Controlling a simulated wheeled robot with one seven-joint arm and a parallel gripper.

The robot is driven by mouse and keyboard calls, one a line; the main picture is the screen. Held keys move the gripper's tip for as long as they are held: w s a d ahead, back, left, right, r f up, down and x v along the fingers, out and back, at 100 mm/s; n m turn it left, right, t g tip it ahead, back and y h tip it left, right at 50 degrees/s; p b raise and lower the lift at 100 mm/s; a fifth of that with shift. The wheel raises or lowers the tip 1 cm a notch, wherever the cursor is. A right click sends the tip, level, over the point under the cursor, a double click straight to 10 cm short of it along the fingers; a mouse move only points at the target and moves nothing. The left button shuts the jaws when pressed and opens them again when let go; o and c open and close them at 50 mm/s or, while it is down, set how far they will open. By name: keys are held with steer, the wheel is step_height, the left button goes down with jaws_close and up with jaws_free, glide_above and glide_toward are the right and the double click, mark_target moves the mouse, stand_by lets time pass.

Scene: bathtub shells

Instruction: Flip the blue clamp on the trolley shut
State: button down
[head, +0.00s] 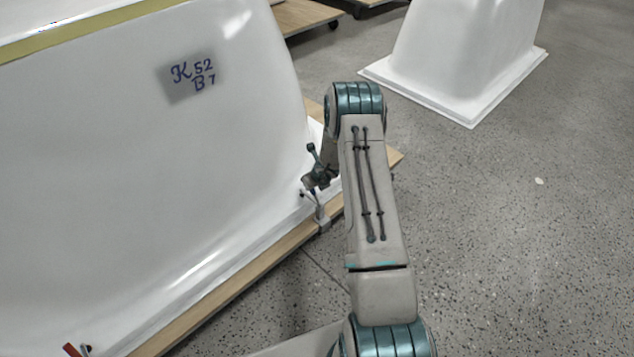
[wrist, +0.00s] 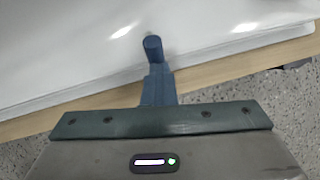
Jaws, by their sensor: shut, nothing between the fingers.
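In the head view, my gripper (head: 318,181) is a small dark shape left of my forearm, close to the clamp at the trolley edge. It is shut and empty. A short upright handle and a grey bracket show beside it there. They overlap with my gripper, so I cannot tell whether they touch. The clamp's lower part is partly hidden. The wooden trolley (head: 232,277) runs along under the shell.
The large white shell (head: 130,170), marked K52 B7, fills the left. A red-handled clamp (head: 72,350) shows at the bottom left. Another white shell (head: 465,50) stands at the back right. The speckled floor (head: 520,230) on the right is clear.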

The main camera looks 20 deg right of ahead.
steer(key=shift+w+a+r, duration=0.15)
steer(key=shift+w+a, duration=0.25)
steer(key=shift+a, duration=0.3)
steer(key=shift+d, duration=0.2)
steer(key=p+v, duration=0.3)
steer(key=v, duration=1)
steer(key=shift+w+r, duration=0.25)
steer(key=shift+r, duration=0.05)
